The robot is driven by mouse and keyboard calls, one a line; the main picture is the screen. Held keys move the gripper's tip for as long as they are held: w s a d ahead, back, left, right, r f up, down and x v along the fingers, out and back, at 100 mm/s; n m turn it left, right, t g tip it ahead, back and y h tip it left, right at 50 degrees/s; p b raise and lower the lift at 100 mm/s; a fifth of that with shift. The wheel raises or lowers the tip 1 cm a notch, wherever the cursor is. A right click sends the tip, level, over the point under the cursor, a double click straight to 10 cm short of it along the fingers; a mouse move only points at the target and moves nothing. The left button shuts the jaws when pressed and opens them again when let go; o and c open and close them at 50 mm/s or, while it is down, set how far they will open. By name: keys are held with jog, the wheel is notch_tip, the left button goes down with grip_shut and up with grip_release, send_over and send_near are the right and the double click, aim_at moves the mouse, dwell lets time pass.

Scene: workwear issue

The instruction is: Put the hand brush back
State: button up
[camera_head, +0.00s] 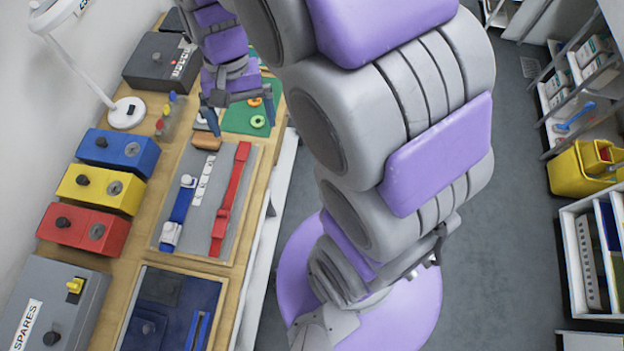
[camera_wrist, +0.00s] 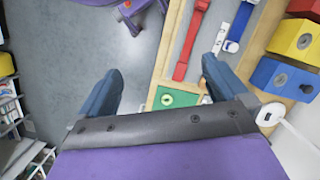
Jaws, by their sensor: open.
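A small tan-brown block (camera_head: 206,143) lies at the far edge of the grey strap board; it may be the hand brush, but I cannot tell for sure. A blue-handled item (camera_head: 575,117) on the right-hand shelf could also be a brush; its shape is too small to tell. My gripper (camera_head: 238,113) hangs over the far part of the bench, beside and above the tan block. Its two blue fingers are apart with nothing between them; they also show in the wrist view (camera_wrist: 162,72).
The grey board (camera_head: 199,207) holds a blue strap (camera_head: 180,208) and a red strap (camera_head: 230,200). A green mat (camera_head: 236,122) with rings lies beyond. Blue, yellow and red boxes line the wall side.

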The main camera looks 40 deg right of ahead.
jog(key=s+d+n, duration=0.1)
jog(key=s+n, duration=0.1)
jog(key=s, duration=0.7)
jog(key=s+d+n+h, duration=0.1)
jog(key=s+d+n, duration=0.1)
jog(key=s, duration=0.8)
jog(key=shift+t, duration=0.3)
jog(key=shift+w+a+f, duration=0.1)
jog(key=shift+c, duration=0.2)
